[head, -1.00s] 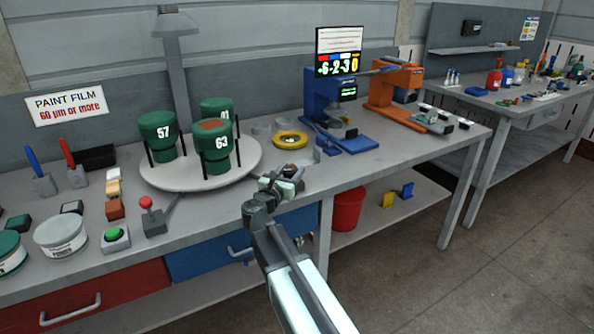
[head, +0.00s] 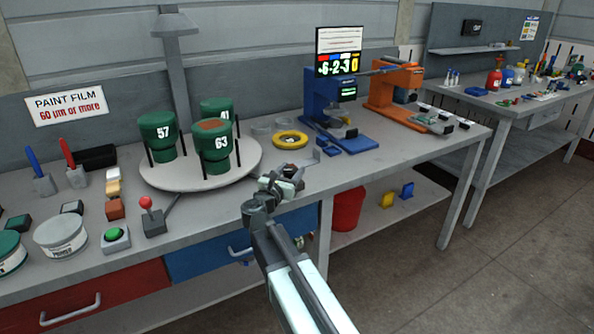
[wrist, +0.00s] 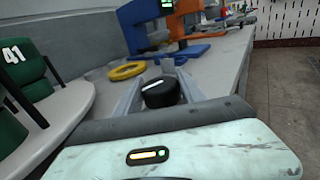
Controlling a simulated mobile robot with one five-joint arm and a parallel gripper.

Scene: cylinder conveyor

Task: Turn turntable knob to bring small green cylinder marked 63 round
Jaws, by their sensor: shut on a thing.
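The green cylinder marked 63 (head: 214,157) stands upright at the front right of the round white turntable (head: 183,180), its number facing me and its top brown. Green cylinders marked 57 (head: 158,148) and 41 (head: 228,110) stand behind it, with black posts beside them. In the wrist view the 41 cylinder (wrist: 30,72) shows at the left, over the turntable edge (wrist: 65,110). My gripper (head: 287,182) is right of the turntable, at the bench's front edge. In the wrist view its fingers are shut on a black knob (wrist: 160,96) with a white mark.
A yellow ring (head: 290,140) lies behind my gripper. Blue (head: 338,115) and orange (head: 395,88) bench devices stand to the right. A red-balled lever (head: 148,210) and green button (head: 116,236) are at the left. A lamp post (head: 176,70) rises behind the turntable.

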